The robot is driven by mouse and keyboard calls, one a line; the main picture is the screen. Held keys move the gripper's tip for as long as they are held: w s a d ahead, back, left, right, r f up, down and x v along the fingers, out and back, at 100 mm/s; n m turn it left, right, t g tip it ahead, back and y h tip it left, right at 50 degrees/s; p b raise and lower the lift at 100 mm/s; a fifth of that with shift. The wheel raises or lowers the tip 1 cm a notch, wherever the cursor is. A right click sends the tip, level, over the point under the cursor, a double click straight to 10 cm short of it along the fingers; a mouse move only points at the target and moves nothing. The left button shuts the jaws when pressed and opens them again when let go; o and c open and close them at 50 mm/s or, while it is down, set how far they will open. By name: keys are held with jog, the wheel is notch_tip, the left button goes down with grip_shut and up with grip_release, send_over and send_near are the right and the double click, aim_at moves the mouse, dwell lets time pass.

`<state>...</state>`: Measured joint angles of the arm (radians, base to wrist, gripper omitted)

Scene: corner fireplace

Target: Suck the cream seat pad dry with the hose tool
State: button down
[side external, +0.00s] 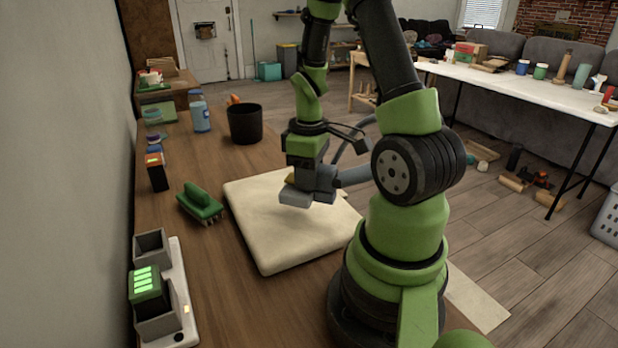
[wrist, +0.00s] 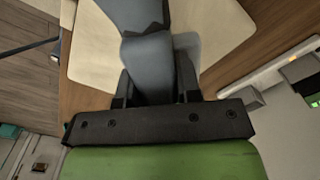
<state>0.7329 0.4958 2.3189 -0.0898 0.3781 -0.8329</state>
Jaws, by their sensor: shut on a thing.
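The cream seat pad (side external: 285,240) lies flat on the wooden bench, partly hidden behind my arm. It also shows in the wrist view (wrist: 95,50), on both sides of the tool. The grey hose tool (side external: 310,188) is held over the pad, with its wide nozzle low above the pad's surface. I cannot tell whether the nozzle touches it. A grey hose leads off to the right behind my arm. My gripper (wrist: 152,90) is shut on the hose tool's grey body, which fills the space between the fingers in the wrist view.
A green brush (side external: 200,203) lies left of the pad. A charger with a green-lit battery (side external: 150,290) stands front left. A black bin (side external: 245,124), a blue bottle (side external: 201,116) and a black and orange battery (side external: 157,172) stand on the bench. A white table (side external: 520,85) is at right.

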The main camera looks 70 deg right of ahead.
jog(key=shift+r, duration=2)
